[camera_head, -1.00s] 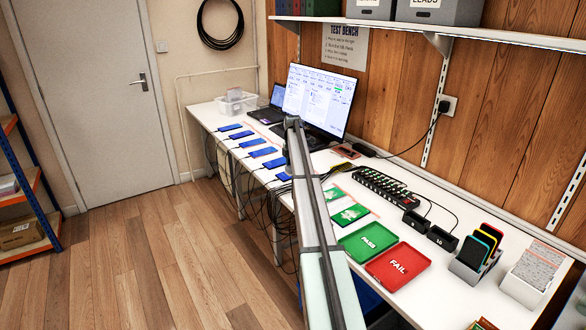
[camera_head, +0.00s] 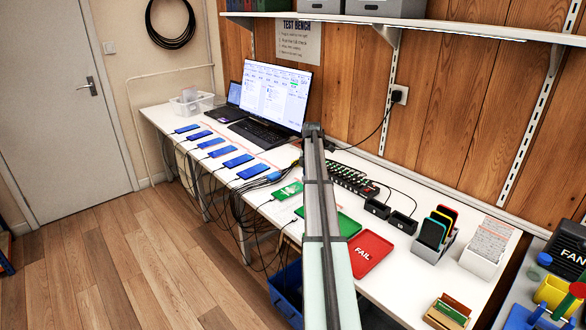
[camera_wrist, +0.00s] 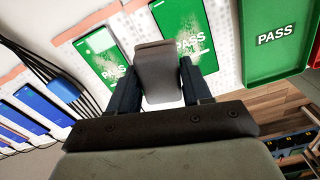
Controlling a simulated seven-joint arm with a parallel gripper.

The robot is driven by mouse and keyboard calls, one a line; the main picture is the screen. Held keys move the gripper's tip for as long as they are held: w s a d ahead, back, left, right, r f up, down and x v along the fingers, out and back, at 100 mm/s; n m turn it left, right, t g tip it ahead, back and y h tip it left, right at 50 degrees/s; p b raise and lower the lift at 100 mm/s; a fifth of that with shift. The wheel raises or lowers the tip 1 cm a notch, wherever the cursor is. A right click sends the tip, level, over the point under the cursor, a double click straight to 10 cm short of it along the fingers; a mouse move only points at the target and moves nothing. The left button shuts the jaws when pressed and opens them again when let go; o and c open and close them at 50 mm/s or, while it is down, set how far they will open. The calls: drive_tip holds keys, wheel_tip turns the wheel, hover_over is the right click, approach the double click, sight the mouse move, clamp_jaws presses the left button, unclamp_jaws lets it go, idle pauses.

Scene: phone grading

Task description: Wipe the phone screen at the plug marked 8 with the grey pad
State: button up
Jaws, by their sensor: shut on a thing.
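In the wrist view my gripper (camera_wrist: 161,82) is shut on a grey pad (camera_wrist: 161,62), held upright between dark fingers. Beyond it lie two phones with green PASS screens: a left phone (camera_wrist: 88,52) and a right phone (camera_wrist: 178,20), both with pale smudges. The pad overlaps the right phone in the picture; I cannot tell whether it touches. In the head view one green phone (camera_head: 287,190) shows left of my arm; the other is mostly hidden by it, and so is my gripper. I cannot read a plug number 8 in any view.
Several blue-screened phones (camera_head: 238,161) with cables line the bench front. The green PASS tray (camera_head: 347,224) is partly behind my arm, beside the red FAIL tray (camera_head: 374,243).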

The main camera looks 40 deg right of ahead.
drive_tip(key=s+a, duration=0.1)
drive_tip(key=n, duration=0.1)
drive_tip(key=s+a+n, duration=0.1)
drive_tip(key=shift+s+a+f, duration=0.25)
drive_tip(key=shift+s+a, duration=0.05)
drive_tip(key=shift+s, duration=0.05)
